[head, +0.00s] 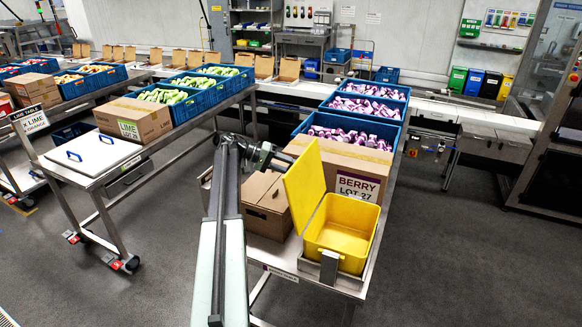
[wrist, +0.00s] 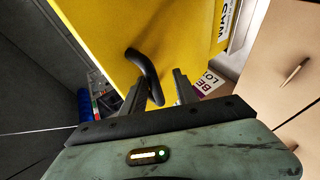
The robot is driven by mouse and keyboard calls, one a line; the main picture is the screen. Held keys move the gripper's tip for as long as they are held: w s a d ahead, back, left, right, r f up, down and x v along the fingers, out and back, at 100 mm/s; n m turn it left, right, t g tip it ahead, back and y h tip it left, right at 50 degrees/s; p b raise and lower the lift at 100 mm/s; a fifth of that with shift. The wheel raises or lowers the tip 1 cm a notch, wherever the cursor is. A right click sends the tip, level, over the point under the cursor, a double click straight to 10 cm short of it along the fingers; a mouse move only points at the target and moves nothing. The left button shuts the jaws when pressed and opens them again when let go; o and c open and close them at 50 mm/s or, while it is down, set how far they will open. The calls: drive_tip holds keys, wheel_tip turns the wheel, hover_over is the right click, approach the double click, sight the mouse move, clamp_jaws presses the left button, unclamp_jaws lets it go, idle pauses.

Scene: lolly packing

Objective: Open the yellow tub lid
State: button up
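The yellow tub (head: 340,243) stands at the near right end of the middle bench, with its inside showing. Its yellow lid (head: 303,188) stands raised, roughly upright, along the tub's left edge. My gripper (head: 278,160) is at the lid's outer left face, near its upper part. In the wrist view the lid (wrist: 120,35) fills the upper middle, with a black curved handle (wrist: 145,68) on it. The handle reaches between the fingers of my gripper (wrist: 160,88). The fingers are apart, with a gap between the handle and the right finger.
A brown box marked BERRY LOT 27 (head: 345,165) stands behind the tub. Another brown carton (head: 266,205) is left of the lid, close to my arm. Blue crates of purple-wrapped lollies (head: 352,141) are farther back. Floor right of the bench is clear.

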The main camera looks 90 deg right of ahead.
drive_tip(key=shift+w+r, duration=0.1)
drive_tip(key=p+v, duration=0.3)
drive_tip(key=v, duration=0.4)
drive_tip(key=shift+w, duration=0.3)
drive_tip(key=shift+r, duration=0.1)
